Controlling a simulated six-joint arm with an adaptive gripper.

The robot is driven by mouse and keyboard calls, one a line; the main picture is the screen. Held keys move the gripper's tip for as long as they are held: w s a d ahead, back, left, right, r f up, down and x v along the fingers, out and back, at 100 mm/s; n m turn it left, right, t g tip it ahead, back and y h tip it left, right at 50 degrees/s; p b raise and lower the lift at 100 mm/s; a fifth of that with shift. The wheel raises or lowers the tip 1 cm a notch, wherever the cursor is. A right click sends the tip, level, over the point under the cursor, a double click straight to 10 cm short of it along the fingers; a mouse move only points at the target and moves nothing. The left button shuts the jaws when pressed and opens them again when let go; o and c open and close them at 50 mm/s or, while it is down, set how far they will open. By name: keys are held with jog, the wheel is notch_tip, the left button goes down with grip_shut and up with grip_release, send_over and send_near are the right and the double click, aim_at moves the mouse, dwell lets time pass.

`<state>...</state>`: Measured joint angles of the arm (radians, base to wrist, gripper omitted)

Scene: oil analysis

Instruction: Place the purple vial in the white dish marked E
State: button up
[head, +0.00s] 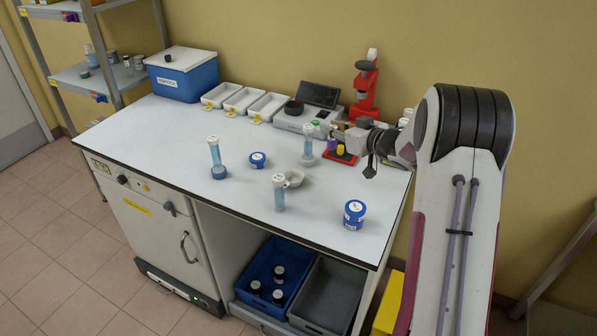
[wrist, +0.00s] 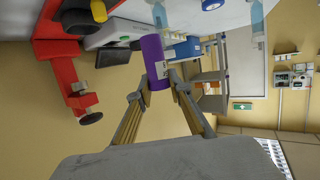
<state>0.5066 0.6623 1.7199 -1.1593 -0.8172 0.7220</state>
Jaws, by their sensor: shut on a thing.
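The purple vial (wrist: 155,60) is between the fingers of my gripper (wrist: 157,84) in the wrist view, and the gripper is shut on it. In the head view my gripper (head: 346,132) is at the right back of the bench, by the red rack (head: 341,156), with the purple vial (head: 333,144) at its tips. I cannot tell how far the vial is above the rack. Three white dishes (head: 243,100) stand in a row along the back of the bench, each with a yellow label. Their letters are too small to read, so I cannot tell which is E.
A yellow-capped vial (head: 340,149) is at the red rack. A blue box (head: 182,76) is left of the dishes. Tall blue-liquid cylinders (head: 214,152) stand mid-bench. The left bench top is clear.

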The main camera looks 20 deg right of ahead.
jog(key=a+h, duration=0.1)
jog(key=a, duration=1)
jog(key=shift+w+a+f+m, duration=0.15)
jog(key=shift+w+a+m, duration=0.1)
jog(key=shift+m, duration=0.15)
notch_tip(320, 180, down, 6)
dwell(0.4)
jog(key=shift+f, duration=0.2)
jog(key=shift+f, duration=1.8)
jog(key=shift+f, duration=0.1)
